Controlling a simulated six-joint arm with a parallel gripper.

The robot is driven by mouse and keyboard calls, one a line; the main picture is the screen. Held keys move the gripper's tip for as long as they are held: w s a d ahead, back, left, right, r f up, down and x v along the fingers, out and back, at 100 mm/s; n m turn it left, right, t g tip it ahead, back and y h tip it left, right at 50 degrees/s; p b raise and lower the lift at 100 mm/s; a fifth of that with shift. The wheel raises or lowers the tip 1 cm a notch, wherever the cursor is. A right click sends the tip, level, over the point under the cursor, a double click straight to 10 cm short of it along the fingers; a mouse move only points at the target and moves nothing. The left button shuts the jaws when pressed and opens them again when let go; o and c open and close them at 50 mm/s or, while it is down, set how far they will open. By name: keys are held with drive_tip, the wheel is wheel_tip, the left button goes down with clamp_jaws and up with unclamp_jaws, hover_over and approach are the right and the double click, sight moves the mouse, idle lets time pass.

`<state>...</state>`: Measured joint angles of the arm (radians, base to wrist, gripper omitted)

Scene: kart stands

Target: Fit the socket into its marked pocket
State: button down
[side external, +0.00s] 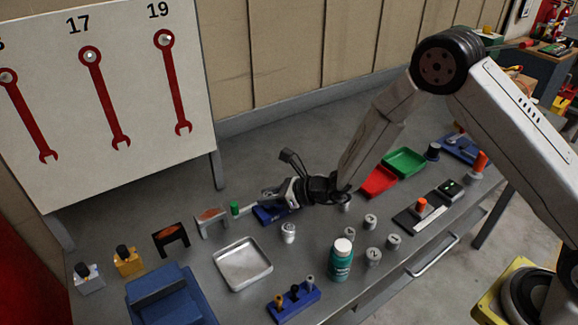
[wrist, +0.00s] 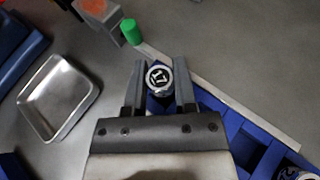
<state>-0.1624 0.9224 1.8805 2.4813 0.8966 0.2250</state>
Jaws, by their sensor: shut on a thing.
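My gripper (wrist: 159,80) is shut on a silver socket (wrist: 159,77) marked 17. The socket sits between the two fingers, with its marked face toward the wrist camera. Below and behind it is a blue tray (wrist: 232,124) with pockets. The socket is over the tray's left end in the wrist view; I cannot tell how high it is or whether it touches the tray. In the side view my gripper (side external: 268,193) is just above the blue tray (side external: 268,215), and the held socket is hidden there. The pocket's marking cannot be read.
A green cylinder (side external: 235,208) stands close to the tray's left end. A metal dish (side external: 243,264), a loose socket (side external: 288,232) and a teal bottle (side external: 341,262) stand nearer the camera. Several sockets (side external: 370,221) stand to the right. Red (side external: 379,181) and green (side external: 405,162) bins lie behind them.

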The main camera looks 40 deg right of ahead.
drive_tip(key=shift+f, duration=1.1)
drive_tip(key=shift+f, duration=0.1)
drive_tip(key=shift+c, duration=2.1)
unclamp_jaws()
drive_tip(key=shift+v, duration=6.1)
drive_tip(key=shift+a, duration=0.15)
